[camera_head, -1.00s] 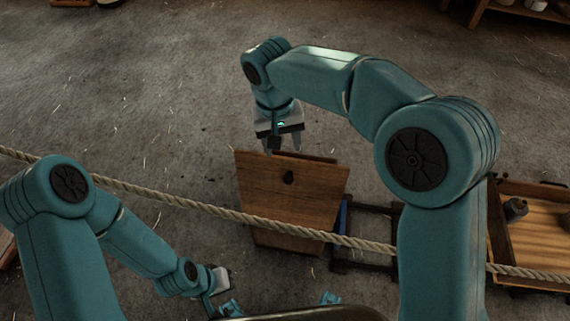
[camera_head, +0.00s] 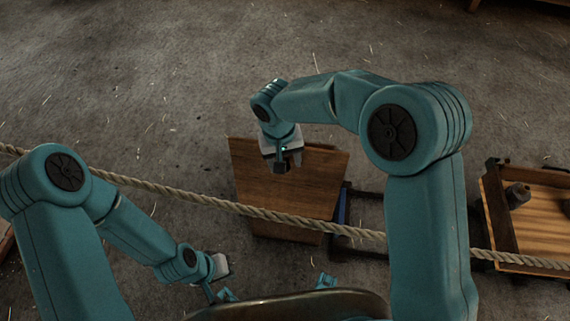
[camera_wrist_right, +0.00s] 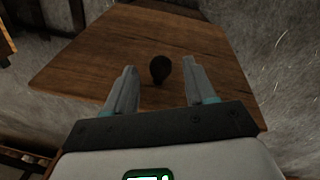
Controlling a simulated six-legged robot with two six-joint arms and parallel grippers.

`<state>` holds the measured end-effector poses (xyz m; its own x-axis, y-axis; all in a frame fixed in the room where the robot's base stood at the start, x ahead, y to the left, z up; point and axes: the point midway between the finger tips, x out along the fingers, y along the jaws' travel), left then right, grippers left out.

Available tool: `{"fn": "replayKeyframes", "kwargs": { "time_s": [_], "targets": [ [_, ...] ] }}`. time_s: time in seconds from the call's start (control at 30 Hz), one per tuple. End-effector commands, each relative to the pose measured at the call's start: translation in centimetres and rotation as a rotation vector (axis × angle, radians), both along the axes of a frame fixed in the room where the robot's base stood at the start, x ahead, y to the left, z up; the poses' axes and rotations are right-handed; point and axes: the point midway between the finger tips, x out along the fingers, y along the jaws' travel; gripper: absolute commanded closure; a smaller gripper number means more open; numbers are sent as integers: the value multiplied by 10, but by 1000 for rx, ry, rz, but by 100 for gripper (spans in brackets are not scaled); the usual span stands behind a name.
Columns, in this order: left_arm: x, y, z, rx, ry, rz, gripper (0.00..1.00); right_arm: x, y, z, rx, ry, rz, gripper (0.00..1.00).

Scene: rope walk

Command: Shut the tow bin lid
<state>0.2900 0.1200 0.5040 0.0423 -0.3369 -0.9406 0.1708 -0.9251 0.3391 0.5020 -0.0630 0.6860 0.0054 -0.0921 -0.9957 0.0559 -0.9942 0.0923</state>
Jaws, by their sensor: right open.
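The tow bin lid (camera_head: 270,200) is a brown wooden panel with a dark knob, in the middle of the head view. It fills much of the right wrist view (camera_wrist_right: 105,60); how far it stands open I cannot tell. My right gripper (camera_head: 283,164) is over the lid's upper part and hides the knob in the head view. In the right wrist view my open fingers (camera_wrist_right: 160,80) show on either side of the dark knob (camera_wrist_right: 160,69), apart from it. My left gripper (camera_head: 220,292) is low at the left, away from the lid; its jaws are unclear.
A rope (camera_head: 185,194) runs across the scene and passes in front of the bin's lower part. A wooden tray (camera_head: 530,222) with a dark object (camera_head: 518,194) is at the right. Dark rails (camera_head: 368,208) lie between bin and tray. The floor (camera_head: 150,80) beyond is clear.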

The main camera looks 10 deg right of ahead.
Motion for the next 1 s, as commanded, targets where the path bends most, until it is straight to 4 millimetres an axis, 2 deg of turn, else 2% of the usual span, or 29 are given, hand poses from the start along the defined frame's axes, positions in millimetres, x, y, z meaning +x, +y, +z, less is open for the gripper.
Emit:
{"fn": "replayKeyframes", "kwargs": {
  "time_s": [0.03,0.2,0.47,0.5,0.63,0.67,0.87,1.0],
  "targets": [
    [0,0,-2,0,0,0,100,0,-1,-8,-1,3,0,45],
    [0,0,-4,0,0,0,100,2,-2,-19,-1,0,-1,45],
    [0,0,-4,0,0,0,100,3,-2,-20,0,0,-1,45],
    [0,0,-4,0,0,0,100,3,-2,-20,0,0,-1,52],
    [0,0,-4,0,0,0,100,3,-2,-20,0,0,-1,94],
    [0,0,-4,0,0,0,100,3,-2,-20,0,0,-1,100],
    [0,0,2,0,0,0,100,6,-3,-18,3,7,-3,100],
    [0,0,24,0,0,0,100,22,-7,-13,14,54,-8,100]
  ]
}}
